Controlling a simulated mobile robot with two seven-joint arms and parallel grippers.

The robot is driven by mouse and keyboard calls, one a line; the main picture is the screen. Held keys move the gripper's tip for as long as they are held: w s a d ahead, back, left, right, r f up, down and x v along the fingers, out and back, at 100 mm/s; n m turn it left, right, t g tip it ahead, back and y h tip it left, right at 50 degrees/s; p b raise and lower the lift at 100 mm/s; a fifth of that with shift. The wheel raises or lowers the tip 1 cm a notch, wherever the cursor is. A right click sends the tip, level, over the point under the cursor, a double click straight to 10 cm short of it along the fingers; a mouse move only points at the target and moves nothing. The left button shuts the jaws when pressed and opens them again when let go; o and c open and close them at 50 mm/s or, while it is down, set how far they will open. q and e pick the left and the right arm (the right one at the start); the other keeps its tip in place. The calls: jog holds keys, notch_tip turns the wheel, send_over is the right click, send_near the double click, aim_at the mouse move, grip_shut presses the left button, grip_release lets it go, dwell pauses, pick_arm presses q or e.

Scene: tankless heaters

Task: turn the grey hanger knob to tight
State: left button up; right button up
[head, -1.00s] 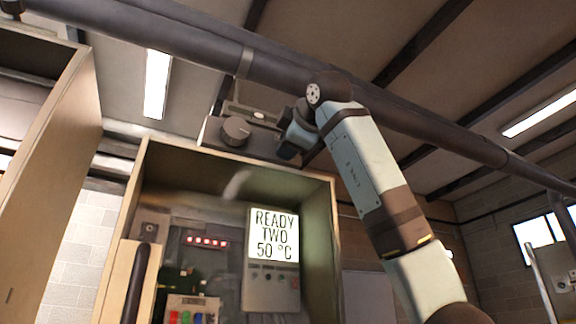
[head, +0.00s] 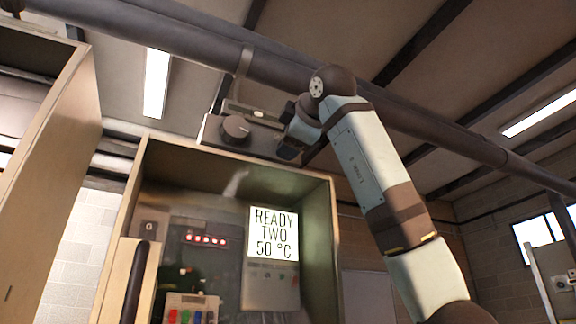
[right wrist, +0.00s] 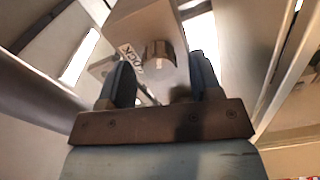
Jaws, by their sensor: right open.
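A round dark grey knob (head: 236,128) sits on the flat box (head: 212,130) that hangs below the ceiling pipe, above the cabinet. In the right wrist view a grey-brown knob (right wrist: 158,58) stands on a pale plate beside a label reading LOCK; I cannot tell for certain that it is the same knob. My left gripper is not in view.
The open wooden cabinet (head: 322,178) stands below, with a heater display (head: 273,233) reading READY TWO 50 °C. Another wooden cabinet (head: 50,165) stands at the left.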

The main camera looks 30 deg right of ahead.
jog(key=s+b, duration=0.1)
jog(key=s, duration=1.1)
jog(key=shift+s+a, duration=0.3)
